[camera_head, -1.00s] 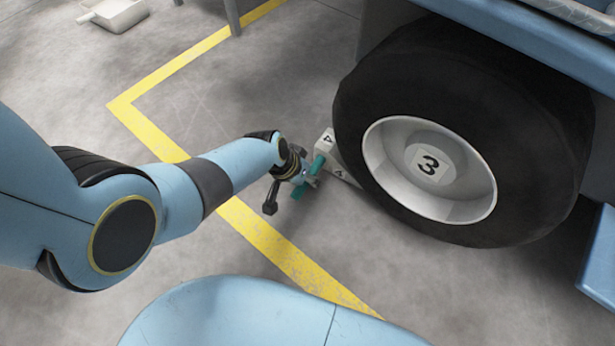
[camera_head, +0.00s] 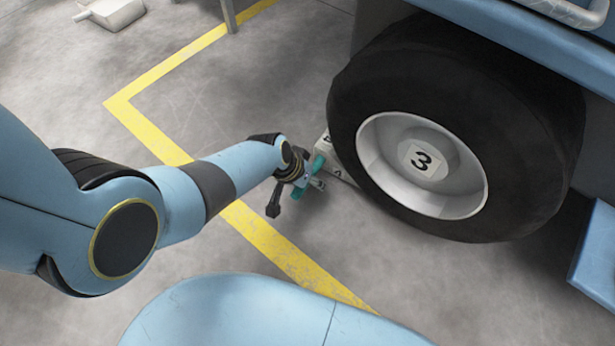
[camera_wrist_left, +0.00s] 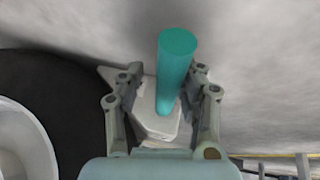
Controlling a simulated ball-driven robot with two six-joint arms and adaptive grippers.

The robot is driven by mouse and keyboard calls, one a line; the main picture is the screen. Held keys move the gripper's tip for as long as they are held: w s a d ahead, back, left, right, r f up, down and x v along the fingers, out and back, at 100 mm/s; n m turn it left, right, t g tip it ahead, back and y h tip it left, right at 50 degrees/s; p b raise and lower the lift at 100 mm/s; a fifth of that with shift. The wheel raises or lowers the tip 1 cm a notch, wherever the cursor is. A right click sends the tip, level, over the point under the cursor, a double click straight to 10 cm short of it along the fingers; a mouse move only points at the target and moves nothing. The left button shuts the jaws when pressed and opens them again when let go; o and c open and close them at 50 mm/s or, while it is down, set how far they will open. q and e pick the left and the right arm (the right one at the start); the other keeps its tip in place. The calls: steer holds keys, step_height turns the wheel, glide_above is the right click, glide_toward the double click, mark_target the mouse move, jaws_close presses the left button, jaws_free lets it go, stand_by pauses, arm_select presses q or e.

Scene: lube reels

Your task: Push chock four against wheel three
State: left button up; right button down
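Wheel three (camera_head: 455,90) is a large black tire with a pale hub marked 3, standing at right in the head view. Chock four (camera_head: 340,172) is a pale block with dark number marks at the tire's lower left. The tire's edge overlaps it, so I cannot tell whether they touch. A teal bar (camera_head: 319,163), which looks like the chock's handle, shows at my left gripper (camera_head: 311,178). In the left wrist view, the teal bar (camera_wrist_left: 177,70) stands between the spread fingers (camera_wrist_left: 163,85), with a gap on its left. The pale chock (camera_wrist_left: 155,123) lies beyond. My right gripper is out of view.
A blue vehicle body (camera_head: 535,35) overhangs the wheel, and a blue panel (camera_head: 597,245) is at the right edge. A yellow floor line (camera_head: 262,240) runs under my left arm. A pale tray (camera_head: 115,12) lies at the upper left. The floor in front of the wheel is clear.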

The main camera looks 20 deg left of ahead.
arm_select(q)
steer(key=shift+o, duration=1)
steer(key=shift+d, duration=0.1)
steer(key=shift+s+a+r, duration=0.1)
steer(key=shift+a+r, duration=0.15)
steer(key=v, duration=1.1)
steer(key=shift+s+r, duration=0.1)
steer(key=shift+s, duration=0.05)
